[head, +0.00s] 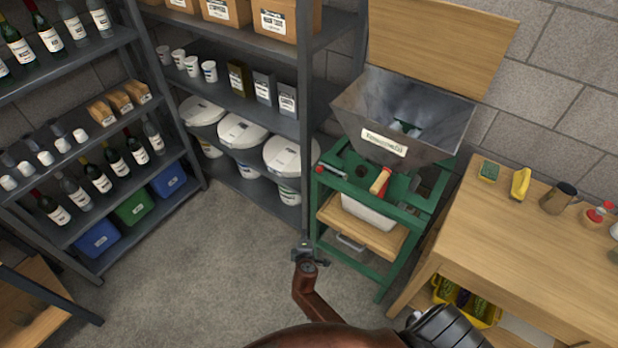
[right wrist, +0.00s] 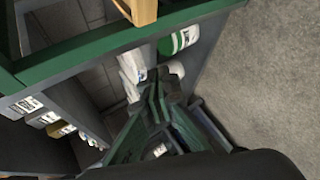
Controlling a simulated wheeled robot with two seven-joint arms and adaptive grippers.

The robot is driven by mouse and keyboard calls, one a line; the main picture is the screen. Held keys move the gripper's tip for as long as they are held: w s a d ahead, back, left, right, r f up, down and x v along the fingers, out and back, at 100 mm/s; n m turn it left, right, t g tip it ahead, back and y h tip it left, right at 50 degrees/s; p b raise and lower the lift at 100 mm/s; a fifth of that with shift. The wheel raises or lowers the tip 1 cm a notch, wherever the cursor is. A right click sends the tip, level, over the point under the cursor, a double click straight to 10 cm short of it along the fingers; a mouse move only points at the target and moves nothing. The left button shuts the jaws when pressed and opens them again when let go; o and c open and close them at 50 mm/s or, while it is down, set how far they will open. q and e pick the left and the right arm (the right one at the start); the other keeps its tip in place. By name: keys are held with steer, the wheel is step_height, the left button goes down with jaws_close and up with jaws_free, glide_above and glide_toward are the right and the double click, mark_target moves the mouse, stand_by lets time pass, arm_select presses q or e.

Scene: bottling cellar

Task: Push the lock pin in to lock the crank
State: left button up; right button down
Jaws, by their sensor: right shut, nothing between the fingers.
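A green-framed machine (head: 385,268) with a grey metal hopper (head: 400,118) stands against the back wall. A handle (head: 380,181) with red and tan parts, seemingly the crank's, sits below the hopper. A small red knob (head: 320,169) is at the frame's upper left corner; it may be the lock pin, but its depth is too small to tell. My right gripper (head: 303,251) is shut and empty, in front of the machine's left side and apart from the knob. Its fingers (right wrist: 163,88) also show in the right wrist view, below a green beam (right wrist: 110,48). My left gripper is out of view.
Grey shelves with white tubs (head: 291,158) stand left of the machine. A wooden table (head: 540,235) with a sponge, a yellow item and a jug is at the right. A bottle rack (head: 70,155) is far left. The floor (head: 200,270) between is clear.

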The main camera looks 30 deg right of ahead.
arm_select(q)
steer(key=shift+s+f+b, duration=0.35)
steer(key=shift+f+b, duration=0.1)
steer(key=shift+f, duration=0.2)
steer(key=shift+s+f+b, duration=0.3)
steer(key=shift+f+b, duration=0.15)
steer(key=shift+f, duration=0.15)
arm_select(e)
steer(key=w+r+t+h, duration=0.1)
steer(key=w+r+h, duration=0.1)
steer(key=r, duration=0.9)
steer(key=w+d+r+t+h, duration=0.1)
steer(key=w+r+t+h, duration=0.1)
steer(key=r, duration=0.9)
steer(key=shift+w+d+r+h, duration=0.15)
steer(key=shift+w+h, duration=0.25)
steer(key=shift+w, duration=0.15)
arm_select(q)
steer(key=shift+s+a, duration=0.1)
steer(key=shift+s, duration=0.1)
arm_select(e)
steer(key=w+d, duration=0.1)
steer(key=d, duration=0.1)
steer(key=w+d, duration=0.2)
steer(key=d, duration=0.1)
steer(key=w+d, duration=0.1)
steer(key=d, duration=0.2)
steer(key=shift+w+d, duration=0.15)
steer(key=shift+w, duration=0.05)
